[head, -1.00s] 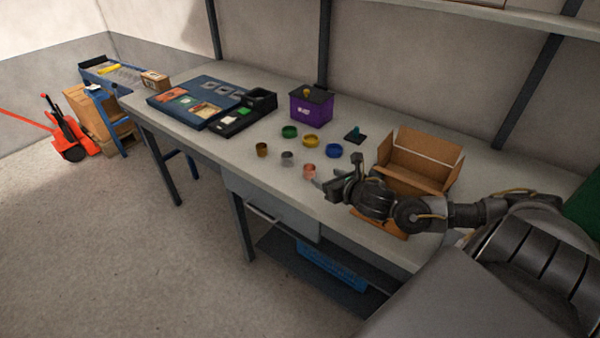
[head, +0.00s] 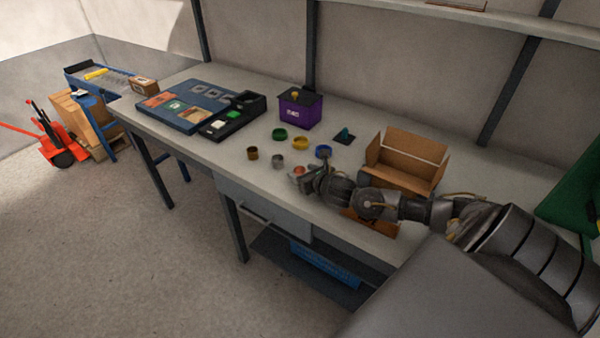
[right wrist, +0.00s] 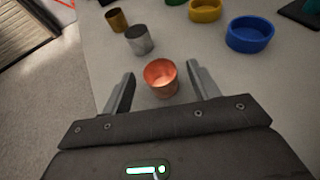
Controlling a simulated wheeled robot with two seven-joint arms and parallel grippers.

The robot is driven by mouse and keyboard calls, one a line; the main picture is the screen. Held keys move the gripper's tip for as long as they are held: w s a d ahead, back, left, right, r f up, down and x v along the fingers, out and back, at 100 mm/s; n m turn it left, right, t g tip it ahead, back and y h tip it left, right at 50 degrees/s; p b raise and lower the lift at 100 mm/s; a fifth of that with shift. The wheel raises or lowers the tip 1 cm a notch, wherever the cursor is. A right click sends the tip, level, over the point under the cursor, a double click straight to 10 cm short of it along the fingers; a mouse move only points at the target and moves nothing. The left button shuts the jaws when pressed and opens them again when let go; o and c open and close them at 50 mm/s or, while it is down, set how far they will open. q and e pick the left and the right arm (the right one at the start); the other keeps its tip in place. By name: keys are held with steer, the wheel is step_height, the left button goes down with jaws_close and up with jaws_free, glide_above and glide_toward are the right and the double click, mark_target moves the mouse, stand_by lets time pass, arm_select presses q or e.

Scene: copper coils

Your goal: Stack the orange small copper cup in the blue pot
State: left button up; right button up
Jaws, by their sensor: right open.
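The small orange copper cup (right wrist: 162,79) stands upright on the table in the right wrist view, its open top showing. In the head view the cup (head: 299,169) is partly hidden by my gripper. My right gripper (right wrist: 155,88) is open, with one finger on each side of the cup; I cannot tell whether either finger touches it. It also shows in the head view (head: 303,178). The blue pot (right wrist: 249,36) is a wide, low round vessel, behind and to the right of the cup. My left gripper is out of view.
A grey cup (right wrist: 139,40) and a brown cup (right wrist: 117,20) stand left of the copper cup. A yellow pot (head: 300,143) and green pot (head: 279,134) stand behind. An open cardboard box (head: 408,160) is at the right, and a purple bin (head: 299,110) at the back.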

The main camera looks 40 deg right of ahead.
steer(key=shift+x, duration=1.15)
steer(key=c, duration=1)
steer(key=shift+r, duration=0.1)
steer(key=shift+c, duration=0.2)
steer(key=shift+r, duration=0.2)
step_height(320, 180, up, 2)
steer(key=shift+r, duration=0.1)
steer(key=s+a+r+b, duration=0.4)
steer(key=s+r, duration=0.6)
steer(key=s, duration=0.3)
steer(key=shift+s+a, duration=0.15)
steer(key=shift+a, duration=0.25)
steer(key=shift+r, duration=0.15)
